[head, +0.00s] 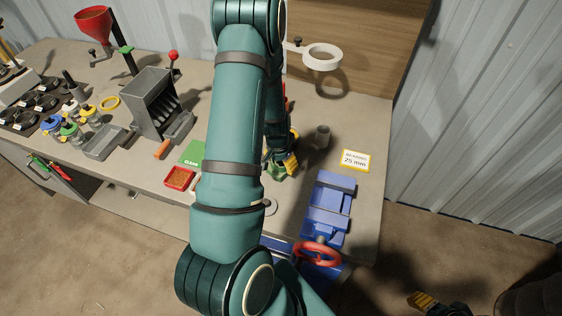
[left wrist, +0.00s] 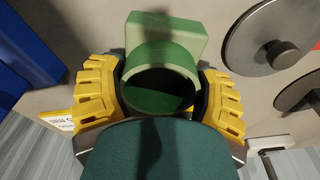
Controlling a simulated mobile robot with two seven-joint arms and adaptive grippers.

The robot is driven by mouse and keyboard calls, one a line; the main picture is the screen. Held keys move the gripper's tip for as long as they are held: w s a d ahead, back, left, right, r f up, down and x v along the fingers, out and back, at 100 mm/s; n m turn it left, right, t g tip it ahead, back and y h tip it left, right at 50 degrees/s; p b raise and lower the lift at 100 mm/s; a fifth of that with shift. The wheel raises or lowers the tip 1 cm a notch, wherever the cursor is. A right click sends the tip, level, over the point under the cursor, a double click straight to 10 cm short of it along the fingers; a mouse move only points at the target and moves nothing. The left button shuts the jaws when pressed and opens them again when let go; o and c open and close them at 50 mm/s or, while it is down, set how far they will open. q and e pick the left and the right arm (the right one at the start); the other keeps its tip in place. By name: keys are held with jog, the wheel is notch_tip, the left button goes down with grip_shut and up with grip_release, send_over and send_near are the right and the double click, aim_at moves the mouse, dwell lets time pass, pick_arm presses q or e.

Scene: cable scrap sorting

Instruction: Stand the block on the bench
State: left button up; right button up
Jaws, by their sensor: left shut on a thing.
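The green block (head: 277,174) has a round bore and a flat rectangular base. My left gripper (head: 286,162) is shut on it, above or at the bench (head: 365,215) left of the blue vise. In the left wrist view the block (left wrist: 167,32) sits between the two yellow fingers of the left gripper (left wrist: 163,95), with the bore facing the camera. I cannot tell whether the block touches the bench. My own arm hides part of the bench around it. My right gripper (head: 425,302) is at the lower right, away from the bench; its opening is unclear.
The blue vise (head: 330,205) with a red handwheel (head: 317,252) stands at the bench's front right. A grey cylinder (head: 322,137) and a "BEARING 25 mm" sign (head: 356,160) are behind it. A red tray (head: 180,178) lies left of my arm. Grey discs (left wrist: 265,38) show in the left wrist view.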

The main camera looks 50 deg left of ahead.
pick_arm(q)
jog(key=o, duration=1.3)
jog(key=shift+f, duration=0.1)
jog(key=r, duration=0.4)
jog(key=s+r+p, duration=0.1)
jog(key=r, duration=0.3)
jog(key=r+p, duration=0.1)
jog(key=r, duration=0.3)
jog(key=shift+s+d+r, duration=0.1)
jog(key=shift+s+d, duration=0.05)
jog(key=shift+s, duration=0.1)
